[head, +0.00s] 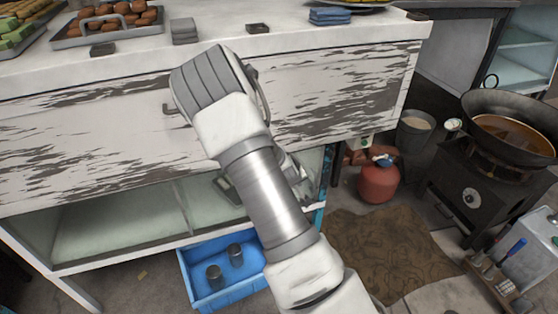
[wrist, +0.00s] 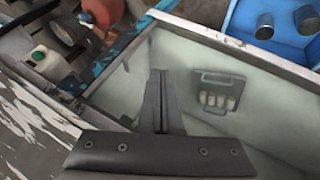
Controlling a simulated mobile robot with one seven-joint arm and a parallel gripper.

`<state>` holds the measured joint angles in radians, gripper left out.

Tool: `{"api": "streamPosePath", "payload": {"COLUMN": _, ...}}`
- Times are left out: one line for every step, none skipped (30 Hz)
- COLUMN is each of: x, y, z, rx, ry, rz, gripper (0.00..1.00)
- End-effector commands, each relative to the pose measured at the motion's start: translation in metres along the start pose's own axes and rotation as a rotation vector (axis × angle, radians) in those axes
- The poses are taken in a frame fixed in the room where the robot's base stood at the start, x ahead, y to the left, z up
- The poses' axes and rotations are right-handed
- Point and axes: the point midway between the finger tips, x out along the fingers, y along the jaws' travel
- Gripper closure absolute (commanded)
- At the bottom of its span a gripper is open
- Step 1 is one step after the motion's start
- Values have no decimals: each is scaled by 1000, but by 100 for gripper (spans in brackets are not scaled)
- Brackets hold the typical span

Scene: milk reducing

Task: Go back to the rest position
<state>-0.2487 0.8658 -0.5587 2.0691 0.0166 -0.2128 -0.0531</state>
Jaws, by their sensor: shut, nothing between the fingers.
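My arm reaches forward and up across the middle of the head view, in front of the white counter with peeling paint (head: 90,135). My gripper is mostly hidden behind my arm in the head view. In the wrist view my gripper (wrist: 160,75) shows with its dark fingers together and nothing between them. It is over the opening of the counter's lower glass-sided compartment (wrist: 115,90). A dark rack with several pale pieces (wrist: 217,98) lies inside that compartment, just right of the fingers and apart from them.
A blue crate with two dark cups (head: 205,297) sits on the floor below the counter. A red gas cylinder (head: 378,182) stands to the right. Further right is a stove with a large wok (head: 510,125). A brown mat (head: 385,250) covers clear floor between.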

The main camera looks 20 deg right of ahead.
Motion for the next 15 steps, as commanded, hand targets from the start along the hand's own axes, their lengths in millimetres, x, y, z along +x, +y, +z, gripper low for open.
{"api": "streamPosePath", "payload": {"x": -1, "y": 0, "z": 0, "rx": 0, "ry": 0, "rz": 0, "gripper": 100}}
{"api": "streamPosePath", "payload": {"x": -1, "y": 0, "z": 0, "rx": 0, "ry": 0, "rz": 0, "gripper": 100}}
{"api": "streamPosePath", "payload": {"x": -1, "y": 0, "z": 0, "rx": 0, "ry": 0, "rz": 0, "gripper": 100}}
{"api": "streamPosePath", "payload": {"x": -2, "y": 0, "z": 0, "rx": 0, "ry": 0, "rz": -1, "gripper": 100}}
{"api": "streamPosePath", "payload": {"x": -2, "y": 0, "z": -1, "rx": 3, "ry": 0, "rz": -2, "gripper": 100}}
{"api": "streamPosePath", "payload": {"x": -5, "y": 0, "z": -2, "rx": 8, "ry": 0, "rz": -6, "gripper": 100}}
{"api": "streamPosePath", "payload": {"x": -8, "y": -1, "z": -3, "rx": 13, "ry": -1, "rz": -11, "gripper": 100}}
{"api": "streamPosePath", "payload": {"x": -12, "y": -1, "z": -5, "rx": 22, "ry": -1, "rz": -17, "gripper": 100}}
{"api": "streamPosePath", "payload": {"x": -18, "y": -2, "z": -7, "rx": 35, "ry": -5, "rz": -28, "gripper": 100}}
{"api": "streamPosePath", "payload": {"x": -25, "y": -3, "z": -9, "rx": 46, "ry": -6, "rz": -38, "gripper": 100}}
{"api": "streamPosePath", "payload": {"x": -32, "y": -3, "z": -11, "rx": 59, "ry": -9, "rz": -50, "gripper": 100}}
{"api": "streamPosePath", "payload": {"x": -43, "y": -4, "z": -15, "rx": 77, "ry": -11, "rz": -68, "gripper": 100}}
{"api": "streamPosePath", "payload": {"x": -52, "y": -5, "z": -17, "rx": 91, "ry": -14, "rz": -83, "gripper": 100}}
{"api": "streamPosePath", "payload": {"x": -61, "y": -6, "z": -19, "rx": 105, "ry": -18, "rz": -97, "gripper": 100}}
{"api": "streamPosePath", "payload": {"x": -74, "y": -7, "z": -22, "rx": 122, "ry": -22, "rz": -118, "gripper": 100}}
